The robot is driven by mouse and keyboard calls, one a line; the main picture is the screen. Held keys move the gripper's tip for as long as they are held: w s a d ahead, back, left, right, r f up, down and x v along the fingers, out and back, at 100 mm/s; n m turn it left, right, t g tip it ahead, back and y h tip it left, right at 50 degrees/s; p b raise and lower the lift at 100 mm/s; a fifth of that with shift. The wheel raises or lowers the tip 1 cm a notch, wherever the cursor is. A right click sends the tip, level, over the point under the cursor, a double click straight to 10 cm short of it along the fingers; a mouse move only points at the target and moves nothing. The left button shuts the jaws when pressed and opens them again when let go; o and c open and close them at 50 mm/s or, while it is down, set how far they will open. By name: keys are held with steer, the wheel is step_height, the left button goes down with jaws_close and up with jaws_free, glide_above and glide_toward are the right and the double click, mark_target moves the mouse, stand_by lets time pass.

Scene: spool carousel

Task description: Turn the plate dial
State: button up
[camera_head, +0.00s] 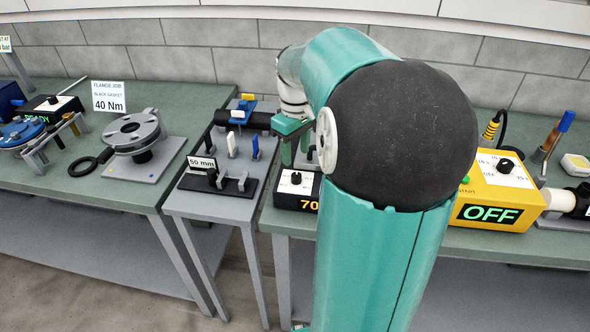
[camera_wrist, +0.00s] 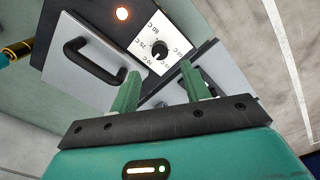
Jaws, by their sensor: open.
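The plate dial is a small black knob (camera_wrist: 160,53) on a white scale marked in °C, seen between and beyond my fingertips in the wrist view. In the head view the dial (camera_head: 295,178) sits on a black control box, partly hidden by my arm. The box's display (camera_head: 309,205) shows an orange 70, cut off by my arm. My gripper (camera_wrist: 160,72) is open and empty, its two green fingers on either side of the knob's line. Whether they touch the knob cannot be told. In the head view my gripper (camera_head: 296,150) hangs above and behind the box.
A grey plate with a black handle (camera_wrist: 77,58) lies left of the dial in the wrist view, near a lit orange lamp (camera_wrist: 123,13). A 50 mm stand (camera_head: 215,182) is left of the box. A yellow OFF box (camera_head: 500,190) stands right of my arm.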

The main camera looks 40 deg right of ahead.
mark_target(296, 174)
step_height(296, 174, down, 7)
stand_by(0.3)
steer(key=shift+c, duration=0.2)
steer(key=c, duration=1)
